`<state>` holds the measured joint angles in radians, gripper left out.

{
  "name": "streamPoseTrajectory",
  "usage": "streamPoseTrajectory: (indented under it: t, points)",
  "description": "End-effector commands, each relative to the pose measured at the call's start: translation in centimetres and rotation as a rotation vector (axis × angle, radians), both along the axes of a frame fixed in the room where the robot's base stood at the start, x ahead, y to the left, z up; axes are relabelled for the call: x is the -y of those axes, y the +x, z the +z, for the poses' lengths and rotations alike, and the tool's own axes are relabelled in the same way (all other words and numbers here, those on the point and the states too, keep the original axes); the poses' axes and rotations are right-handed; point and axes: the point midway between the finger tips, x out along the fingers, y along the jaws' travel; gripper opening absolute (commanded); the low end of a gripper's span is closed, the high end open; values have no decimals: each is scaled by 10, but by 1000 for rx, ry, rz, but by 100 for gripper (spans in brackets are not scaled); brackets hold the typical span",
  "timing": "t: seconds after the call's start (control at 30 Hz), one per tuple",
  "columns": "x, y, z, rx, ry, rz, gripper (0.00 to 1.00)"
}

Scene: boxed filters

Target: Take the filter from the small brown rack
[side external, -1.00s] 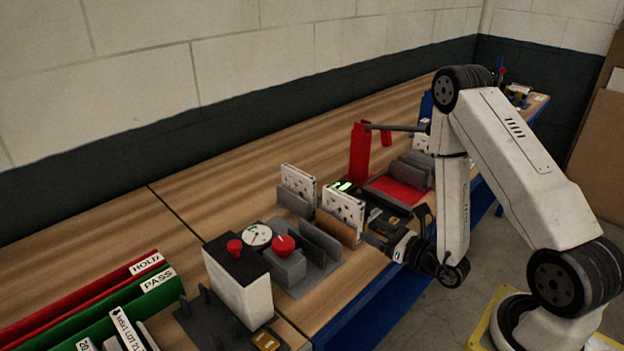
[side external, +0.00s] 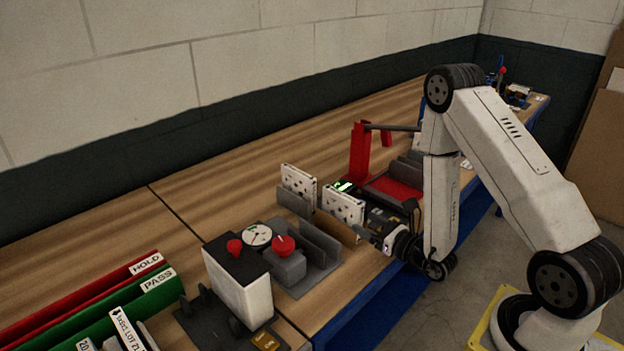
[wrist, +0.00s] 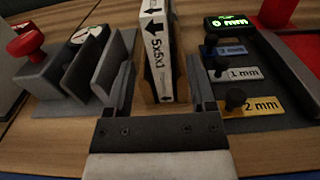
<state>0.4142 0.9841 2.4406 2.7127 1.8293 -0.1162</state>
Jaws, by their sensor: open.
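The filter (side external: 343,205) is a white speckled panel standing upright in the small brown rack (side external: 338,230). In the wrist view the filter (wrist: 155,50) shows its narrow edge, marked "5x5x1" with black arrows. My gripper (side external: 367,234) is at the near side of the rack, low over the bench. In the wrist view my gripper (wrist: 161,84) is open, one finger on each side of the filter edge. Gaps show between the fingers and the filter. The filter's lower part and most of the rack are hidden in the side view.
A second filter (side external: 299,184) stands in a grey rack behind. Left are a grey slotted fixture (side external: 318,244), a dial (side external: 257,236) and a black-topped box (side external: 238,285). Close on the right are the 1 mm and 2 mm plates (wrist: 265,105), a lit display (wrist: 232,21) and a red tray (side external: 392,190).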

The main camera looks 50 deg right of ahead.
Motion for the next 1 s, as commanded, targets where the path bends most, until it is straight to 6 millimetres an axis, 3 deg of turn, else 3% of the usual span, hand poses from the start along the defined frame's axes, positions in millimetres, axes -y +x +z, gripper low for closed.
streamPoseTrajectory:
  t: [0.43, 0.97, 1.0]
  points:
    - [0, 45, 0, 1, -1, 2, 71]
    - [0, 46, 0, 0, -1, 1, 71]
    - [0, 46, 0, 0, -1, 1, 64]
